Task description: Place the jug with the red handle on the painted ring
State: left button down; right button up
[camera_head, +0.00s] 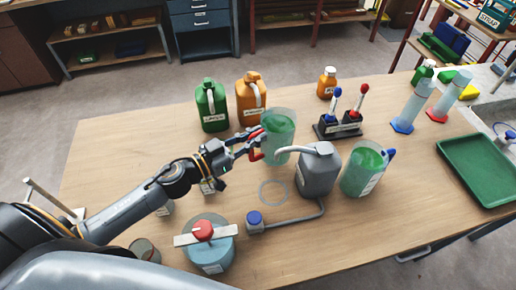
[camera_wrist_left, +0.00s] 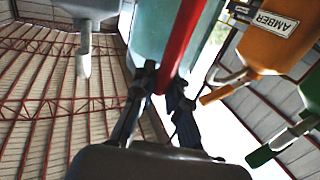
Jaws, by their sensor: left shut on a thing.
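The jug with the red handle (camera_head: 281,125) is translucent, holds green liquid and looks about upright, behind the grey spouted canister (camera_head: 317,174). My left gripper (camera_head: 258,140) is shut on its red handle from the left. In the left wrist view the red handle (camera_wrist_left: 183,45) passes between the fingers (camera_wrist_left: 160,88), with the teal jug wall (camera_wrist_left: 152,35) behind it. I cannot tell whether the jug's base touches the table. The painted ring (camera_head: 262,200) is a pale grey circle on the wood, bare, nearer than the jug. My right gripper is not in view.
A similar jug with a blue handle (camera_head: 360,178) stands right of the canister. A pipe with a blue knob (camera_head: 255,219) runs near the ring. A blue pot with a red knob (camera_head: 208,255) is at the front. Green (camera_head: 211,108) and orange (camera_head: 250,100) jugs stand behind my gripper.

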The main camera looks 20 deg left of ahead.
aim_at(254, 158)
pick_arm(q)
jog(key=shift+f+b, duration=0.35)
jog(key=shift+f, duration=1.65)
jog(key=shift+f, duration=0.15)
jog(key=c, duration=1.4)
grip_release()
jog(key=shift+o, duration=0.2)
